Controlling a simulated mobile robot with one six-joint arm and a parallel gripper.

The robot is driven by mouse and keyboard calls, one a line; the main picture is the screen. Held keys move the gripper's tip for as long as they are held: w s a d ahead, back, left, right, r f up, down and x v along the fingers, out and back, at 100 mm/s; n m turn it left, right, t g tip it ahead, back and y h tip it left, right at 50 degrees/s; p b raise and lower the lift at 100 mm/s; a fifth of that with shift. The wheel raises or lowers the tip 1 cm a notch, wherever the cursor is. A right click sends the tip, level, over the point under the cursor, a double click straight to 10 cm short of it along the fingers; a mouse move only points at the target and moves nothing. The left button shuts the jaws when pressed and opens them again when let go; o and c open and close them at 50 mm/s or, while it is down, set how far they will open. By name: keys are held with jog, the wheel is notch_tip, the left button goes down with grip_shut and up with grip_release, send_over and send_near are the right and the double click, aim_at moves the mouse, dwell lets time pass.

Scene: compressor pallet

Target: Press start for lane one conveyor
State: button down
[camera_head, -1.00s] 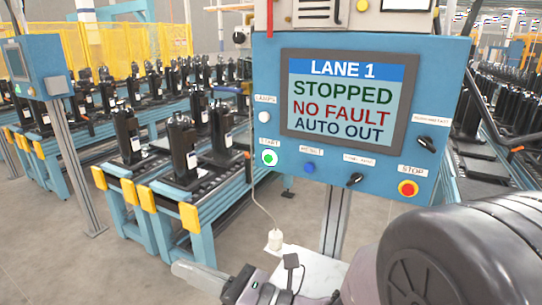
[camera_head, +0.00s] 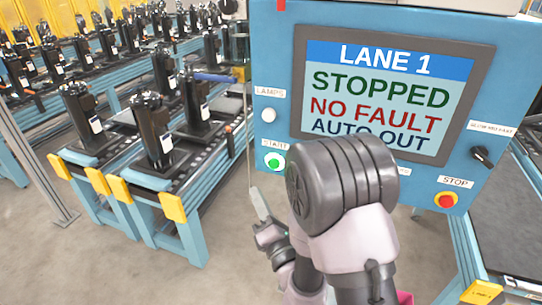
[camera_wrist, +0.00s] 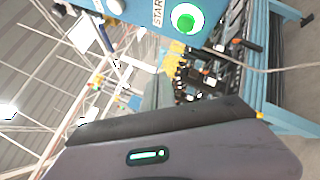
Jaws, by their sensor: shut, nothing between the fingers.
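The blue Lane 1 control panel (camera_head: 266,80) fills the upper right of the head view. Its screen (camera_head: 385,95) reads "LANE 1 STOPPED, NO FAULT, AUTO OUT". The green start button (camera_head: 274,161), with a pale ring, is at the panel's lower left under a START label. It also shows at the top of the wrist view (camera_wrist: 187,18). My gripper (camera_head: 259,204) is shut and empty, its tip pointing up, below the button in the picture and apart from it. In the wrist view the grey fingertips (camera_wrist: 158,92) are below the button. My arm hides the panel's lower middle.
A red stop button (camera_head: 445,200) and black selector knob (camera_head: 482,157) are at the panel's right. A white lamp button (camera_head: 268,115) is above start. A cable hangs left of the panel. Conveyors with black compressors (camera_head: 157,128) stand at the left.

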aim_at(274, 164)
jog(key=w+d+p, duration=0.3)
jog(key=w+p, duration=0.1)
jog(key=w, duration=0.4)
dwell(0.4)
jog(key=shift+w+r, duration=0.1)
jog(key=shift+w, duration=0.05)
dwell(1.7)
jog(key=shift+w+d, duration=0.2)
jog(key=shift+w, duration=0.05)
